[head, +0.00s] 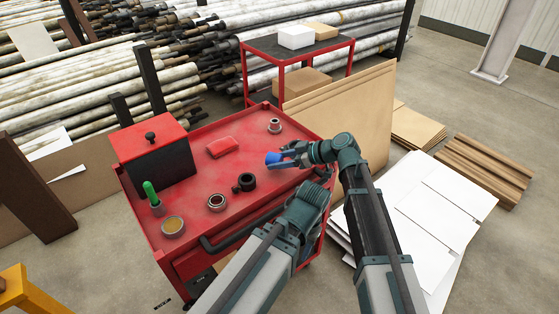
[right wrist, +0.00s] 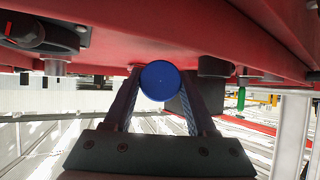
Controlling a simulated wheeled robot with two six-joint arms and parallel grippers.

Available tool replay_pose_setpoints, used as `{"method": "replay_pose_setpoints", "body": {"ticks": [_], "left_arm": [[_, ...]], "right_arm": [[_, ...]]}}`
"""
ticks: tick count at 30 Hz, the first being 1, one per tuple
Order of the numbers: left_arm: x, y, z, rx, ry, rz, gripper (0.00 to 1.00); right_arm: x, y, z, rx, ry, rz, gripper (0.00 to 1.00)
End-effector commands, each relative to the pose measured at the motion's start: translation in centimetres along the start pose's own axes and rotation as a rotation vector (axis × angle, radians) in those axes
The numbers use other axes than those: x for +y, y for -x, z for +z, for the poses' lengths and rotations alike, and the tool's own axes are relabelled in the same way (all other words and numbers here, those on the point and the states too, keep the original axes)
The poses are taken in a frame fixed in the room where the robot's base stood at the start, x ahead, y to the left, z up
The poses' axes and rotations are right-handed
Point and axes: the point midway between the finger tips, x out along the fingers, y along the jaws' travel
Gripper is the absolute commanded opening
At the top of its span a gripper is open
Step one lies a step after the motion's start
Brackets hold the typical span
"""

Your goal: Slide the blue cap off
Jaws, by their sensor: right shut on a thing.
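My right gripper (head: 278,158) is shut on the blue cap (head: 273,158) above the right part of the red cart top (head: 200,182). In the right wrist view the cap (right wrist: 161,80) shows as a round blue face between the two fingertips. Whether anything sits behind or inside the cap is hidden. My left arm crosses the cart's front edge; its gripper fingers do not show.
On the cart are a red-topped box (head: 150,139), a red cloth-like piece (head: 222,147), a metal part (head: 274,127), black parts (head: 247,182), a cup (head: 216,202), a round tin (head: 173,226) and a green handle (head: 150,191). Cardboard sheets (head: 365,120) stand to the right.

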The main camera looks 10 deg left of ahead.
Motion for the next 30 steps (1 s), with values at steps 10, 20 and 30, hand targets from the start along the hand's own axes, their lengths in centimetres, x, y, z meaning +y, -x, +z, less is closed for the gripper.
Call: {"method": "replay_pose_setpoints", "body": {"ticks": [10,20,30], "left_arm": [[0.05,-0.48,-0.03,0.000,0.000,0.000,0.50],[0.05,-0.47,-0.03,0.000,0.000,0.000,0.50],[0.01,-0.05,0.00,0.000,0.000,0.000,0.50]], "right_arm": [[0.01,-0.24,0.41,0.000,0.000,0.000,0.00],[0.01,-0.24,0.41,0.000,0.000,0.000,0.92],[-0.01,0.39,0.29,0.000,-0.001,0.001,0.92]]}}
